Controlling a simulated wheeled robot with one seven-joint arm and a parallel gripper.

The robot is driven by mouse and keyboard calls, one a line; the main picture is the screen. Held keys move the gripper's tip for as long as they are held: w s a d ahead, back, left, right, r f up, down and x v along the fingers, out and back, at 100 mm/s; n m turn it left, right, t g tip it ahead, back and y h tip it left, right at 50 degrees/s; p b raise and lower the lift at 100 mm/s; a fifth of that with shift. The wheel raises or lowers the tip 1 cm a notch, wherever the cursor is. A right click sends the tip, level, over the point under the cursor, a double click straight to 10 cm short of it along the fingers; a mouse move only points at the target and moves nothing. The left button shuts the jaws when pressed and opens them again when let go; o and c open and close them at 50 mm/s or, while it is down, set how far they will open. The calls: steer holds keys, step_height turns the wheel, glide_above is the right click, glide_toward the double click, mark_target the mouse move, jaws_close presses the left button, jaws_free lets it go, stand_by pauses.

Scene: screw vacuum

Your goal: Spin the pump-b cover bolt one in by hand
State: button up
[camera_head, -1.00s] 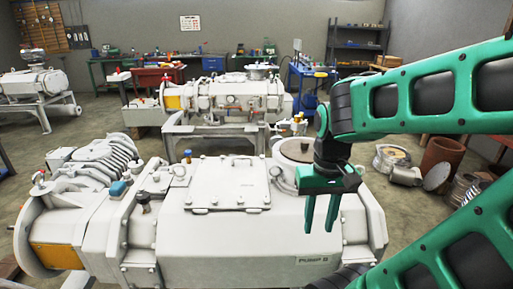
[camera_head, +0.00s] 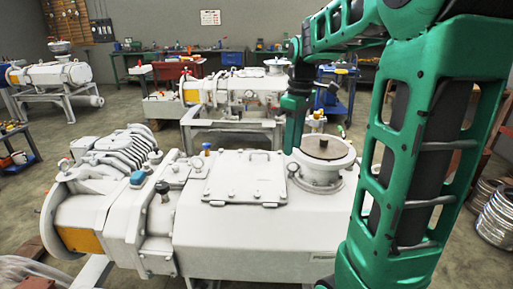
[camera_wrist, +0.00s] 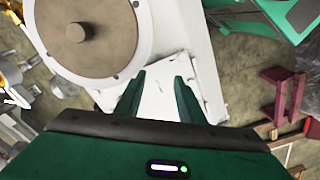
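Pump B is the large white machine (camera_head: 265,245) in the foreground of the head view; its label is partly cut off by my arm. Its rectangular cover (camera_head: 245,175) lies flat on top, with small bolts at its edge. I cannot tell which is bolt one. My gripper (camera_head: 293,143) points down behind the cover's right side, beside the round port. In the wrist view, the two green fingers of my gripper (camera_wrist: 157,82) stand apart with nothing between them, above a white surface (camera_wrist: 158,103).
The round port (camera_head: 325,150) with a brown centre stands right of the cover; it also shows in the wrist view (camera_wrist: 115,22). Another white pump (camera_head: 230,90) stands behind. My arm blocks the right side. Metal rings (camera_head: 497,215) lie on the floor at right.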

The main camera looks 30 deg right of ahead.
steer(key=w+d+f+n, duration=0.2)
steer(key=w+n, duration=0.5)
steer(key=w, duration=0.5)
steer(key=w+d+f+n, duration=0.2)
steer(key=w+n, duration=0.5)
steer(key=w, duration=0.5)
steer(key=f, duration=0.9)
steer(key=shift+s+a+f, duration=0.1)
steer(key=shift+a, duration=0.1)
jaws_close()
